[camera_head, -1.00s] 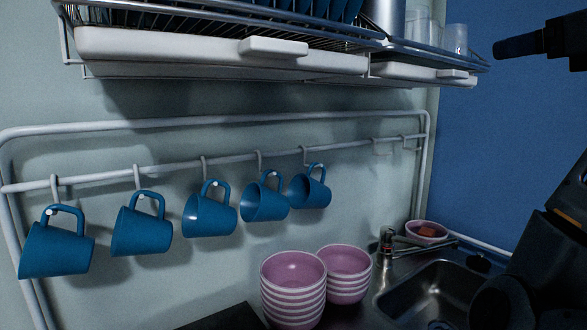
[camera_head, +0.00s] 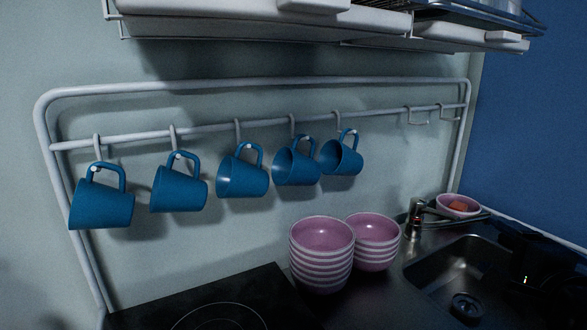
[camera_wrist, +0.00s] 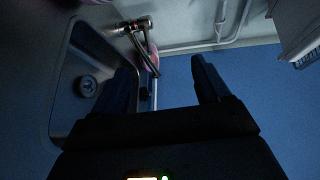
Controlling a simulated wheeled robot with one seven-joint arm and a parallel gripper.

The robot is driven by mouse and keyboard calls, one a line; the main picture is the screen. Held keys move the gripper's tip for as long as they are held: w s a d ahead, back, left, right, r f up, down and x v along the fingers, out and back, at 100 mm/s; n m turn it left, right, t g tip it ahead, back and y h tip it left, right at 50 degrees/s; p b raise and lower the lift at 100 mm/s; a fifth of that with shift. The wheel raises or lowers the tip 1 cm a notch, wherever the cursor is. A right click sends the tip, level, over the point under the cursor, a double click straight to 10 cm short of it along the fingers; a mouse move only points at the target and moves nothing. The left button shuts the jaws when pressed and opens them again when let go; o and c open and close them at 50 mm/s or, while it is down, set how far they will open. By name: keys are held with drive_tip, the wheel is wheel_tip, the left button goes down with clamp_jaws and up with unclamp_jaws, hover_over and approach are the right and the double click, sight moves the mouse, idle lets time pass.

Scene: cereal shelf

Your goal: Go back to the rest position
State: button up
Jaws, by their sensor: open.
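My gripper (camera_wrist: 163,80) shows in the wrist view with its two dark fingers spread apart and nothing between them. Behind the fingers are the sink, the tap and the blue wall. In the head view a dark part of my arm (camera_head: 540,262) shows at the right edge over the sink; the fingertips cannot be made out there. Several blue mugs (camera_head: 243,172) hang from hooks on the white rail (camera_head: 300,122), apart from my arm.
Two stacks of pink bowls (camera_head: 321,262) stand on the counter left of the sink (camera_head: 440,272). A pink bowl with something orange (camera_head: 459,205) sits behind the tap (camera_head: 416,212). A dark hob (camera_head: 215,300) is at the front. A dish rack (camera_head: 270,22) hangs above.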

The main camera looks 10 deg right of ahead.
drive_tip(key=s+a+f+n, duration=0.3)
drive_tip(key=s+f, duration=0.1)
drive_tip(key=s, duration=0.1)
drive_tip(key=s+a+f+n+y, duration=0.1)
drive_tip(key=s+a+f+n, duration=0.2)
drive_tip(key=s+f+n, duration=0.1)
drive_tip(key=s+a+f+n, duration=0.3)
drive_tip(key=s+f, duration=0.2)
drive_tip(key=s, duration=0.2)
drive_tip(key=shift+s+f+n+g, duration=0.2)
drive_tip(key=shift+s+n+g, duration=0.1)
drive_tip(key=s+a+n+y, duration=0.1)
drive_tip(key=s+a+n, duration=0.2)
drive_tip(key=s, duration=0.7)
drive_tip(key=s+a+n+y, duration=0.1)
drive_tip(key=s+a+n, duration=0.3)
drive_tip(key=s+n, duration=0.3)
drive_tip(key=s, duration=0.3)
drive_tip(key=shift+a+r+n+y, duration=0.3)
drive_tip(key=shift+r, duration=0.1)
